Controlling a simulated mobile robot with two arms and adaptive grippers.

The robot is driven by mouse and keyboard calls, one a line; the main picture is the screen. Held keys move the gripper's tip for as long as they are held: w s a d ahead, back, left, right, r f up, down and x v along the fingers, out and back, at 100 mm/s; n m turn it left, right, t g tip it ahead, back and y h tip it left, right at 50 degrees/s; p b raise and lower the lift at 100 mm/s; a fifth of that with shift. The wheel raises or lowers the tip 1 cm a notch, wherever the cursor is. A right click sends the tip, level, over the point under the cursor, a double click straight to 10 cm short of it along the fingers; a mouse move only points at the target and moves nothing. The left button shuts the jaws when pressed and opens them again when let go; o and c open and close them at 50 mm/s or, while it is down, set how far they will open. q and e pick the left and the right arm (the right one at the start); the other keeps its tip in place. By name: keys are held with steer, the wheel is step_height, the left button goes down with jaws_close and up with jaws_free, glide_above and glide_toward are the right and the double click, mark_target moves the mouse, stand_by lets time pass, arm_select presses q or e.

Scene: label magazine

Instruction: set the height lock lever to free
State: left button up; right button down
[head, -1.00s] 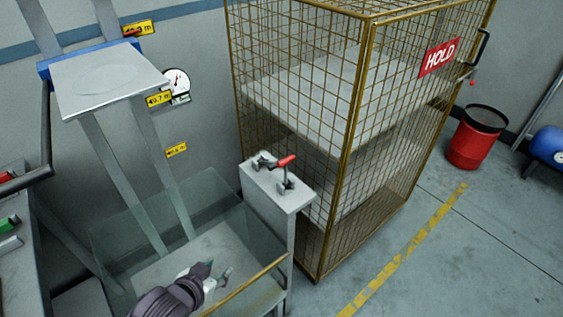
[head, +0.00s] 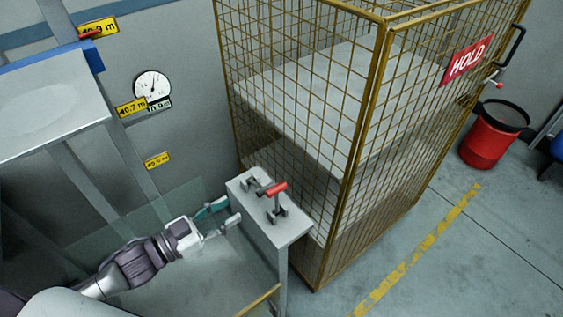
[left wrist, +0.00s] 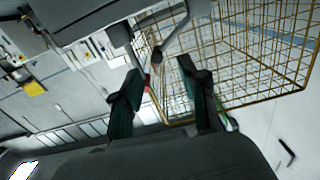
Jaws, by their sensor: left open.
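A lever with a red grip (head: 276,188) sits on dark brackets on top of a grey post (head: 288,230) in the head view. I take it to be the height lock lever. Its grip lies raised above the post top, pointing up and right. My left gripper (head: 230,211) is open and empty, just left of the post, with its fingertips close to the post's left edge and apart from the lever. In the left wrist view the open fingers (left wrist: 157,78) show, with a small red patch between them that may be the grip. My right gripper is not in view.
A yellow wire cage (head: 345,150) with a red HOLD sign (head: 466,60) stands right behind the post. A glass-sided platform with a yellow rail (head: 262,300) lies below my left arm. A gauge (head: 152,88) hangs on the wall. A red bin (head: 494,135) stands at right.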

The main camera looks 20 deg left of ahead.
mark_target(273, 183)
arm_select(q)
steer(key=w+d, duration=0.1)
steer(key=w+d+r+p, duration=0.1)
steer(key=d, duration=0.1)
steer(key=shift+w+r, duration=0.1)
steer(key=shift+w, duration=0.2)
steer(key=x, duration=0.4)
steer(key=shift+w+p, duration=0.15)
steer(key=shift+p, duration=0.15)
steer(key=x, duration=0.3)
steer(key=shift+w+d+p, duration=0.25)
steer(key=shift+w+p, duration=0.05)
steer(key=shift+p, duration=0.05)
steer(key=shift+w+d, duration=0.2)
steer(key=shift+w, duration=0.05)
steer(key=shift+w+d+f, duration=0.2)
steer(key=shift+w+f, duration=0.05)
steer(key=c, duration=0.7)
jaws_close()
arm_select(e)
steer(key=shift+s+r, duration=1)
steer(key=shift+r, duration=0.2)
